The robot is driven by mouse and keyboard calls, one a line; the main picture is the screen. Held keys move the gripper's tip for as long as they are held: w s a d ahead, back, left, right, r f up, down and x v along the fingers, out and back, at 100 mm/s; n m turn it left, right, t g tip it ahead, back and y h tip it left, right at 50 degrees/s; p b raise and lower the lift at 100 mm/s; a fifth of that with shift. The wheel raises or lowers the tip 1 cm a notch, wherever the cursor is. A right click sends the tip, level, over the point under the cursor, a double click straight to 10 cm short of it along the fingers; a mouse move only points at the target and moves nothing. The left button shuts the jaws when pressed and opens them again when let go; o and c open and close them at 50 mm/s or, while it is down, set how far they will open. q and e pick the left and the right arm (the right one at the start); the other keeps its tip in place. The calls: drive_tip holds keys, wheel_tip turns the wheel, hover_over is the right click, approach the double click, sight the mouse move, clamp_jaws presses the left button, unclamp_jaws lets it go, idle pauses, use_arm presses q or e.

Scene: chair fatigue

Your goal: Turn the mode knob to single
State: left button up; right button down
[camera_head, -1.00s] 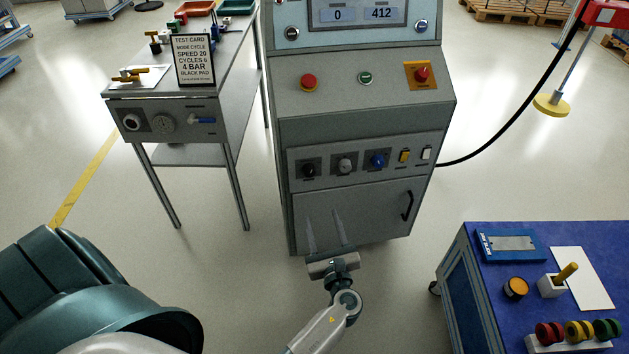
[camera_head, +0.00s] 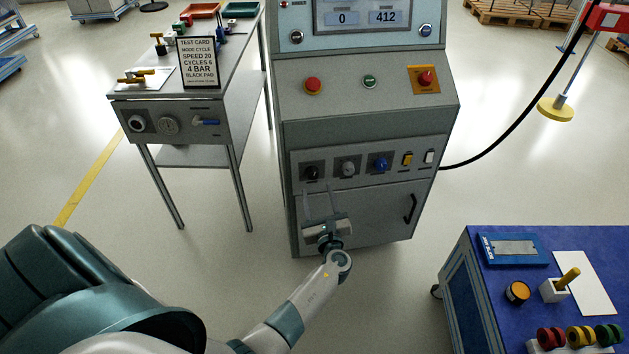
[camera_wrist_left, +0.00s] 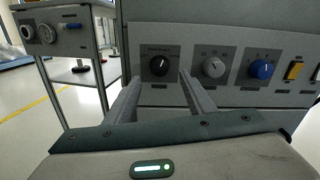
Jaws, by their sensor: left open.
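The machine's lower panel (camera_head: 437,142) carries a row of knobs. A black knob (camera_head: 311,173) is leftmost, with a grey knob (camera_head: 348,169) and a blue knob (camera_head: 380,165) to its right. The labels are too small to read, but the black knob, most likely the mode knob, also shows in the left wrist view (camera_wrist_left: 160,64) with a white pointer mark directed roughly upward. My left gripper (camera_head: 319,189) is open and empty, its fingers pointing up at the panel just below the black knob. In the wrist view the fingertips (camera_wrist_left: 160,80) flank the space under that knob, apparently without touching it.
A yellow switch (camera_head: 407,159) and a white switch (camera_head: 429,157) sit right of the knobs. A door handle (camera_head: 410,207) sticks out below. A side table (camera_head: 230,95) with a test card (camera_head: 196,62) stands left; a blue-topped cart (camera_head: 460,290) stands right.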

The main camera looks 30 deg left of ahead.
sight(313, 177)
use_arm(q)
drive_tip(key=shift+x, duration=3.1)
drive_tip(key=shift+s, duration=0.1)
drive_tip(key=shift+c, duration=0.3)
drive_tip(key=c, duration=1)
